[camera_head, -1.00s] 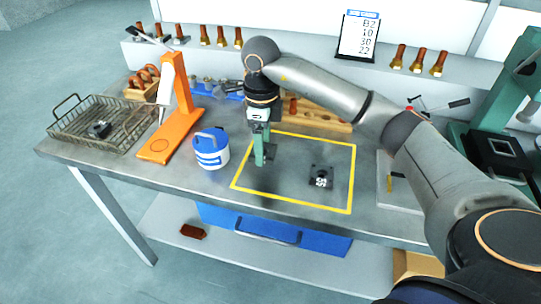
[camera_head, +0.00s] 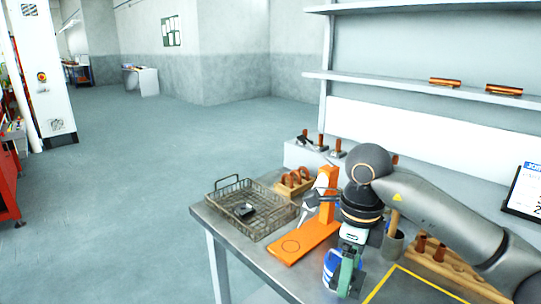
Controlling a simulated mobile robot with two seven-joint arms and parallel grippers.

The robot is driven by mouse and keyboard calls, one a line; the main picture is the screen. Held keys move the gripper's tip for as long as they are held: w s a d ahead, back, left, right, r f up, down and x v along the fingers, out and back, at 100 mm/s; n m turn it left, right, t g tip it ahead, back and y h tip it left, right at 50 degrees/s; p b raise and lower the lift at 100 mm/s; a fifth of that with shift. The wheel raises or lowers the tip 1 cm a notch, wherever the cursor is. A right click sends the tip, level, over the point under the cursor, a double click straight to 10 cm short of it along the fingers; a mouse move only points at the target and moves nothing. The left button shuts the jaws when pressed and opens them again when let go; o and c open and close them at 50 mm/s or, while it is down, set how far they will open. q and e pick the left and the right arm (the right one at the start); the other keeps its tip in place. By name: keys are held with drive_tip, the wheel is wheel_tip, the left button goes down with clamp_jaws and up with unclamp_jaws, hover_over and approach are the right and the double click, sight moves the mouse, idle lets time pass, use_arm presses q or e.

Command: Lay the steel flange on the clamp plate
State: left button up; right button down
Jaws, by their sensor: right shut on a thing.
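I cannot pick out the clamp plate in this view. My left gripper is not in view.
An orange stand (camera_head: 303,243) is just left of the gripper. A yellow outline (camera_head: 405,272) marks the worktop at the lower right. Open floor lies left of the bench.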

drive_tip(key=shift+s+d+f+n, duration=0.2)
drive_tip(key=shift+s+d+n, duration=0.05)
drive_tip(key=shift+n, duration=0.75)
drive_tip(key=s+d+f+n+p, duration=0.1)
drive_tip(key=s+n, duration=0.3)
drive_tip(key=n, duration=0.7)
drive_tip(key=s+d+f+n+p, duration=0.2)
drive_tip(key=s+f+n, duration=0.2)
drive_tip(key=n, duration=0.7)
drive_tip(key=shift+s+n, duration=0.3)
drive_tip(key=shift+s, duration=0.25)
